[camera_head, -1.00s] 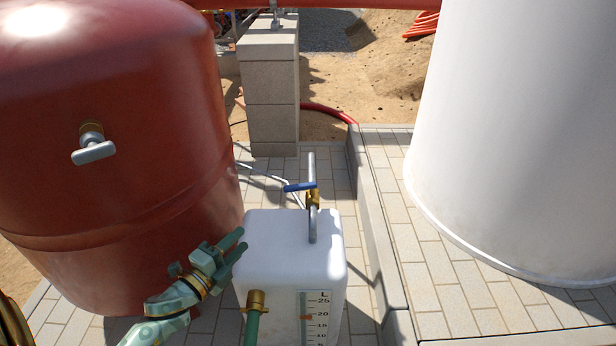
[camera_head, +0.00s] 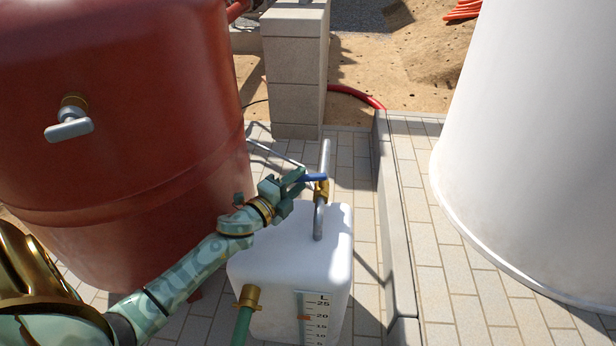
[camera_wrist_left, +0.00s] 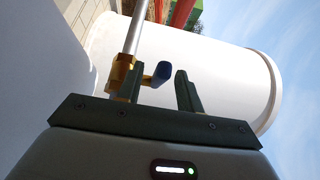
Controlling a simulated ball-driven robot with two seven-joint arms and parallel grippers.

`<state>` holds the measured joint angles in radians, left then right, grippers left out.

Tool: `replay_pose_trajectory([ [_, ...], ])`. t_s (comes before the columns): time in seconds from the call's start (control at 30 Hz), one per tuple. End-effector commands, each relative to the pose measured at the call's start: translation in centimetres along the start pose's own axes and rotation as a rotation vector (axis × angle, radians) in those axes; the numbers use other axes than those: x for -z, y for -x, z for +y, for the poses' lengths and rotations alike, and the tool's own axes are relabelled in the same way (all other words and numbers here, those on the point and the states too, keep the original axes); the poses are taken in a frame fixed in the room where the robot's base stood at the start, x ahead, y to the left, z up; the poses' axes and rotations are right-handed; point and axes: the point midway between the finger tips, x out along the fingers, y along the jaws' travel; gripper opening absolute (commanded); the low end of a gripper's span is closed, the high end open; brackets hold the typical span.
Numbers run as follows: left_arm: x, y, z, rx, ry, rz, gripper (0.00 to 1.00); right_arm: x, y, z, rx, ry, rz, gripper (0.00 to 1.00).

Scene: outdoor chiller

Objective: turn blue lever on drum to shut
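The blue lever (camera_head: 313,178) sits on a brass valve (camera_head: 321,189) on a grey upright pipe (camera_head: 325,160), which rises from the white drum (camera_head: 290,262). My left gripper (camera_head: 299,186) is right at the lever, above the drum's left side. In the left wrist view, the blue lever (camera_wrist_left: 162,71) lies between the two open fingers (camera_wrist_left: 159,86), with a gap to the right finger. The left finger partly covers the brass valve (camera_wrist_left: 121,72); I cannot tell if it touches. My right gripper is not in view.
A brass fitting with a green hose (camera_head: 245,312) is at the drum's front. A stone kerb (camera_head: 392,230) and a big white cylinder (camera_head: 540,150) are on the right.

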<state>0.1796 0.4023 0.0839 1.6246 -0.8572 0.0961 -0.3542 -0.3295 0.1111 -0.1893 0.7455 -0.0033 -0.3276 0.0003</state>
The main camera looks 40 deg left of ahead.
Motion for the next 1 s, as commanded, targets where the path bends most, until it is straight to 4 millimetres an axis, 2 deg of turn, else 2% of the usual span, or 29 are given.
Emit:
replay_pose_trajectory([
  [0.1, 0.0, -2.1, 0.2, -0.001, -0.001, 0.001, 0.36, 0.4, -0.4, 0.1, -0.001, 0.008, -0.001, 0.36],
  [0.2, 0.0, -3.0, 0.1, -0.001, -0.001, -0.001, 0.36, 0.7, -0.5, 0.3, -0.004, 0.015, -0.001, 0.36],
  [0.57, 0.0, -3.7, 0.0, -0.001, 0.000, 0.000, 0.36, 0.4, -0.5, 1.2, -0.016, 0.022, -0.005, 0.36],
  [0.67, 0.0, -3.7, 0.0, 0.000, 0.000, 0.000, 0.11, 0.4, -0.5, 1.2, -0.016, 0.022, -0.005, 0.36],
  [0.7, 0.0, -3.7, 0.0, 0.000, 0.000, 0.000, 0.00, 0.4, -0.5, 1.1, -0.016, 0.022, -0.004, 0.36],
  [1.0, 0.0, -3.6, 0.0, -0.001, 0.000, 0.000, 0.00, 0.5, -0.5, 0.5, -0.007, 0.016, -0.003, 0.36],
])
